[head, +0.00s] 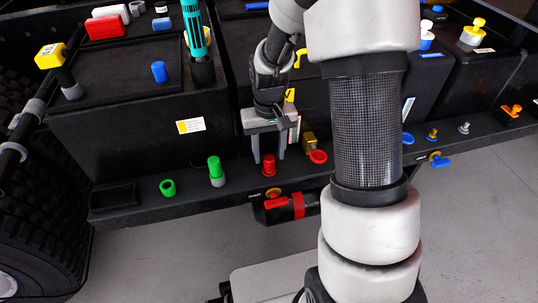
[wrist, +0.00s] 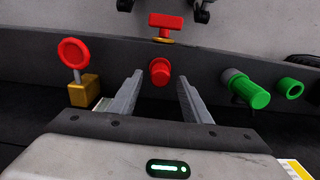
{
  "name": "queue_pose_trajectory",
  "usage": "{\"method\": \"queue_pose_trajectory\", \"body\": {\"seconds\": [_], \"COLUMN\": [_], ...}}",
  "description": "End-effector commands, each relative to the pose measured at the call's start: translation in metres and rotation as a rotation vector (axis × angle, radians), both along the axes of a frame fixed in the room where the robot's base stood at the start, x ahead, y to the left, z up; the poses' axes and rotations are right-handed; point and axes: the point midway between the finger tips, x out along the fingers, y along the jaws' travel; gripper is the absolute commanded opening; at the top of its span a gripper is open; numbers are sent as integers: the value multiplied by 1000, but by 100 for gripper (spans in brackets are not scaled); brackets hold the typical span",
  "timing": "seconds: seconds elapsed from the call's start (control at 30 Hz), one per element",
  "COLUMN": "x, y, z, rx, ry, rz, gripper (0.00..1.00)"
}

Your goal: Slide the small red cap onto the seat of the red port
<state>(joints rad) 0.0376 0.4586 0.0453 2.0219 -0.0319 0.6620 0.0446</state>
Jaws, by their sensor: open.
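The small red cap (head: 268,166) stands upright on the black ledge. It also shows in the wrist view (wrist: 160,71). My gripper (head: 269,156) is open, its fingers pointing down on either side of the cap with a gap at each side. In the wrist view my gripper (wrist: 159,80) has the cap centred between or just beyond its fingertips; I cannot tell the exact depth. A red ring-shaped part (head: 318,156), possibly the red port, sits right of the cap by a brass block (head: 308,142). In the wrist view the red ring (wrist: 74,53) is at the left.
A red valve handle (head: 284,204) juts from the ledge front below the cap. A green capped fitting (head: 215,170) and a green ring (head: 167,187) stand to the left. A blue ring (head: 407,138) is to the right. Black boxes rise behind the ledge.

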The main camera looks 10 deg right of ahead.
Motion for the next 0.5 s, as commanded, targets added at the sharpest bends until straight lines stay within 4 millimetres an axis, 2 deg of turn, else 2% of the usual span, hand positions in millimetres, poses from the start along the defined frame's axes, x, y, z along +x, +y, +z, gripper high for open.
{"method": "queue_pose_trajectory", "body": {"seconds": [0.03,0.2,0.5], "x": [1,1,1], "y": [0,0,0], "z": [16,59,125], "rx": [0,0,1], "ry": [-5,-6,-4], "rz": [0,-1,0], "gripper": [44,44,44]}}
